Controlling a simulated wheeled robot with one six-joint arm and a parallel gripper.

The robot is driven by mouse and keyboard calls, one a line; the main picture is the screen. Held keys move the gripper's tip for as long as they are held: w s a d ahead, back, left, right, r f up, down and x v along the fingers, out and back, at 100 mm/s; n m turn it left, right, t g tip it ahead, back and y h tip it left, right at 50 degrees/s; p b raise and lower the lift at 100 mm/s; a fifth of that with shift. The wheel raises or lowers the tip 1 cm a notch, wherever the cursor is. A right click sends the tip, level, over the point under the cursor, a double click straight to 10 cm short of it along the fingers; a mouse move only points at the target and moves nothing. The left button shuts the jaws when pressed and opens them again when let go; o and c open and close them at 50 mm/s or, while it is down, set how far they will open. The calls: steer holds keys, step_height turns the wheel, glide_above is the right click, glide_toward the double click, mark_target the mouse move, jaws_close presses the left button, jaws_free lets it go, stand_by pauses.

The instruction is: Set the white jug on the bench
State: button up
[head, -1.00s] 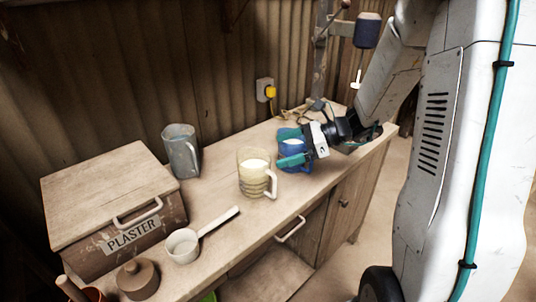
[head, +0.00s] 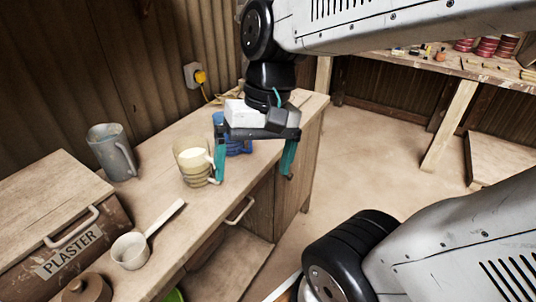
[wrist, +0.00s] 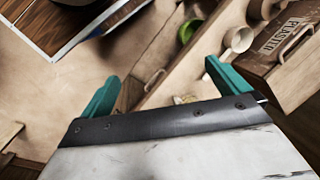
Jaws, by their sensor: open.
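A cream, see-through jug (head: 193,166) with a pale handle and white inside stands upright on the wooden bench (head: 168,232). It is the palest jug in view; I see no plain white one. A blue jug (head: 237,147) stands behind it to the right, partly hidden by my gripper. A grey jug (head: 110,153) stands at the back left. My gripper (head: 254,166) has its teal fingers spread wide and empty, at the bench's front edge. Its left finger overlaps the cream jug's handle in the head view; contact cannot be told.
A plaster box (head: 78,240), a pale scoop (head: 131,250) and a brown lidded pot (head: 87,289) occupy the bench's left. A yellow plug (head: 201,77) is on the wall behind. Open floor (head: 385,160) lies to the right. A shelf table (head: 455,66) stands beyond.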

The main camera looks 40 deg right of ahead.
steer(key=shift+s+d+r+n+t+h, duration=0.25)
steer(key=shift+s+d+n+h, duration=0.15)
steer(key=shift+s+n, duration=0.2)
steer(key=shift+s+d+r+n+t+h, duration=0.1)
steer(key=shift+s+d+n+t+h, duration=0.3)
steer(key=shift+n, duration=0.25)
steer(key=shift+s+d+r+n+t+h, duration=0.2)
steer(key=shift+s+d+n+h, duration=0.1)
steer(key=shift+s+n+h, duration=0.3)
